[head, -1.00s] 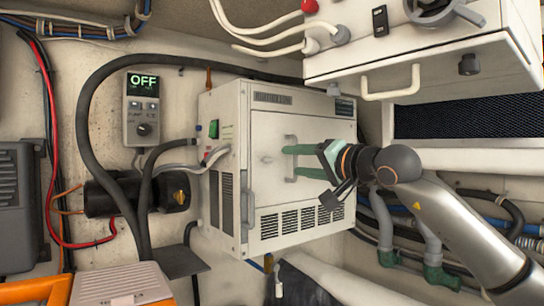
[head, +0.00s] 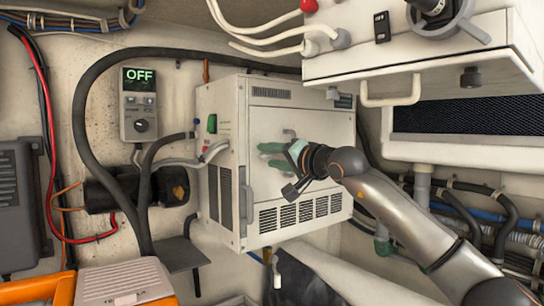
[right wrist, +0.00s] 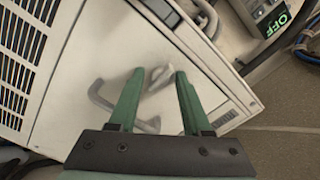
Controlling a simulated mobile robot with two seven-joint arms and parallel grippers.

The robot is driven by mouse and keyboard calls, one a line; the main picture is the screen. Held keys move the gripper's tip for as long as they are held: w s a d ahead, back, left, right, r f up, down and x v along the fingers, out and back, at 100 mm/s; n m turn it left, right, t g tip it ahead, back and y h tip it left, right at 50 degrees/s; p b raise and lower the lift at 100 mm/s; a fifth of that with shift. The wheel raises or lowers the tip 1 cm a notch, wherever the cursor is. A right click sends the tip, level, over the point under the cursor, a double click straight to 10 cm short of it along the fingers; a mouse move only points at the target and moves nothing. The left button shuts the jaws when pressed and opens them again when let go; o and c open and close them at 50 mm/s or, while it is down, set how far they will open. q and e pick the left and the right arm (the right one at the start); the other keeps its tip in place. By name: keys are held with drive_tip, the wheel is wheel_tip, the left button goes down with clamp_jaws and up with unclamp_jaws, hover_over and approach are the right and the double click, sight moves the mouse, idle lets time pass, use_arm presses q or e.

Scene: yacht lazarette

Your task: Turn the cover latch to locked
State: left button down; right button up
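The cover latch (right wrist: 157,79) is a small grey turn-knob on the pale front cover (right wrist: 95,60) of a white cabinet. In the right wrist view it shows between the two green fingertips of my right gripper (right wrist: 159,73). The fingers are open, one on each side of the latch, with gaps visible; how deep they reach around it is unclear. In the head view my right gripper (head: 268,155) is in front of the cabinet (head: 246,98) and hides the latch. My left gripper is not in view.
A grey bar handle (right wrist: 120,112) on the cover lies close under my fingers. A white overhead box with a handle (head: 391,100) is at upper right. A controller reading OFF (head: 139,104) hangs left of the cabinet. Black hoses and pipes run around.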

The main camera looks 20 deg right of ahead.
clamp_jaws()
drive_tip(key=shift+m+b, duration=0.3)
drive_tip(key=shift+m, duration=0.5)
idle(0.4)
drive_tip(key=m+b, duration=0.1)
drive_tip(key=m, duration=0.2)
drive_tip(key=m+b, duration=0.1)
drive_tip(key=m, duration=0.3)
drive_tip(key=shift+m, duration=0.3)
drive_tip(key=m+b, duration=0.1)
drive_tip(key=m, duration=0.3)
drive_tip(key=shift+m, duration=0.3)
drive_tip(key=shift+m+b, duration=0.7)
drive_tip(key=shift+m, duration=1.4)
